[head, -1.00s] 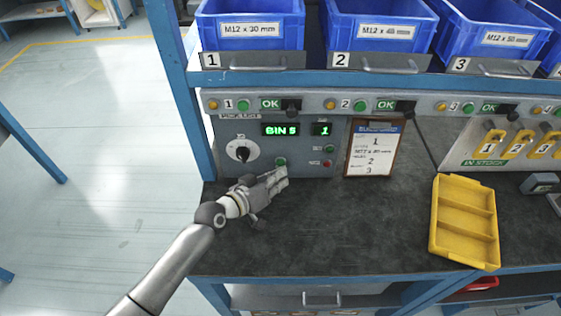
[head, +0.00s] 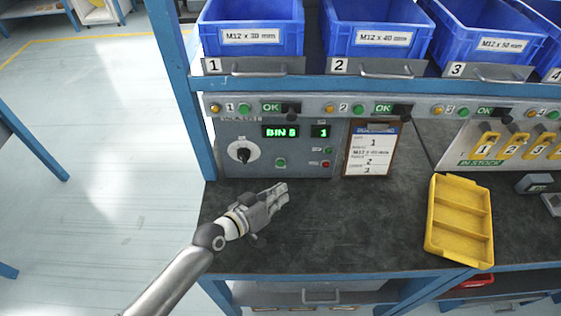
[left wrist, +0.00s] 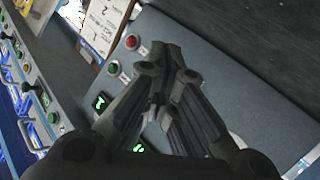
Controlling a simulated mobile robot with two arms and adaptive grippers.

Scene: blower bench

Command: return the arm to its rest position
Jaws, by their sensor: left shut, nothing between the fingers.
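My left gripper (head: 281,192) is shut and empty in the head view. It is over the dark bench top, in front of the grey control panel (head: 300,160) and apart from it. In the left wrist view the same gripper (left wrist: 165,65) points with its closed fingers across the panel face, with the red button (left wrist: 131,42) and a green button (left wrist: 113,67) beyond and beside it. The panel has a dial (head: 243,152) and green lit displays (head: 280,131). My right gripper is not in view.
Blue bins (head: 250,28) stand on the shelf above the panel. A clipboard (head: 371,150) leans right of the panel. A yellow divided tray (head: 460,217) lies on the bench (head: 345,230) at the right. The bench between gripper and tray is clear.

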